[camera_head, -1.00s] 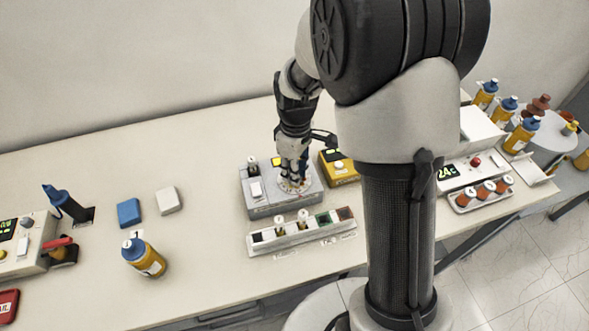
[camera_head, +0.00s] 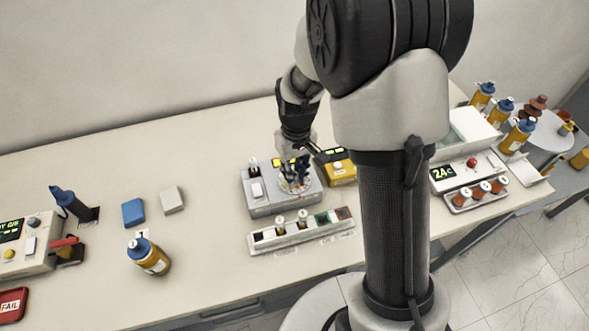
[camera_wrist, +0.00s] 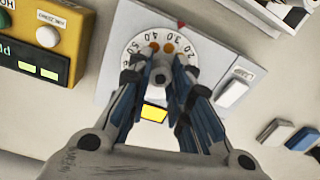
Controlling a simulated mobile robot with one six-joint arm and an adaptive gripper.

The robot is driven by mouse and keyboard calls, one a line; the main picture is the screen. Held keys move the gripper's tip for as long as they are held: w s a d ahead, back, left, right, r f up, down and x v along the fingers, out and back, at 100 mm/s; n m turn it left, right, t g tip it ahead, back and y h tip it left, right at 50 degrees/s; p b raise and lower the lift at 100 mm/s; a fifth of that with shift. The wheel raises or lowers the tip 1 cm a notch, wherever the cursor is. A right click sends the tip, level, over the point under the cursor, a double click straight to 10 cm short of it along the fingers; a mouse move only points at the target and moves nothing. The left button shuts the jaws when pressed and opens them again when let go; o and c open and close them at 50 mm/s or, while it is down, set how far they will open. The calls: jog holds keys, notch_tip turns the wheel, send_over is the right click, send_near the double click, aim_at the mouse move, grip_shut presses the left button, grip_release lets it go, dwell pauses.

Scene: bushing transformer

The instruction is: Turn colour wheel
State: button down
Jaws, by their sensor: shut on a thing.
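The colour wheel (camera_wrist: 134,44) is a white numbered disc with orange-brown colour dots, set in a grey device (camera_wrist: 112,27). My gripper (camera_wrist: 162,66) is shut on the wheel's small grey centre knob (camera_wrist: 162,74). In the head view my gripper (camera_head: 296,186) comes down over the wheel at the right part of the device (camera_head: 272,208), hiding most of it. The device also has a white rocker switch (camera_wrist: 232,93) and a lit yellow window (camera_wrist: 154,113).
A yellow instrument (camera_head: 340,168) stands close to the right of the device. A rack with small vials (camera_head: 262,238) lies just in front. A blue block (camera_head: 133,212), a white block (camera_head: 171,200) and a blue-capped bottle (camera_head: 150,256) are to the left, with clear table between.

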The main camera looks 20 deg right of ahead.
aim_at(296, 174)
dwell(0.3)
jog(key=c, duration=1.4)
grip_release()
jog(key=shift+c, duration=0.2)
notch_tip(296, 174, up, 12)
jog(key=shift+d, duration=0.15)
